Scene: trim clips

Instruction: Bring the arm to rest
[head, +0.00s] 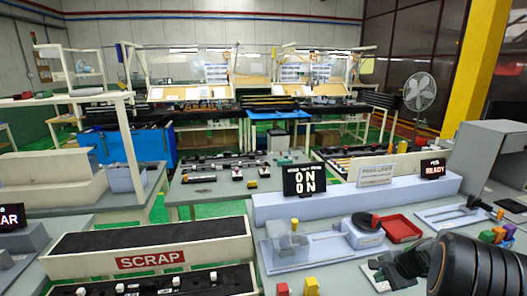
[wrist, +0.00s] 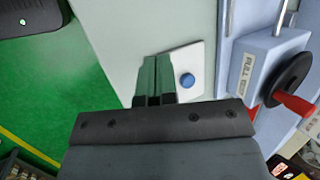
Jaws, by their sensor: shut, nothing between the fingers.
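My gripper (wrist: 156,62) shows in the wrist view with its two dark green fingers together and nothing between them. It is over the pale bench top, beside a white plate with a blue button (wrist: 187,80); whether it touches the plate I cannot tell. In the head view my dark gripper (head: 385,266) is low at the right, in front of my black arm link, and its fingertips are hard to make out.
A light blue fixture (wrist: 262,50) with a black disc and red handle (wrist: 295,103) stands right of my gripper. A red tray (head: 401,229) lies behind it in the head view. The SCRAP bin (head: 150,262) is at left. Green floor (wrist: 40,90) is open at left.

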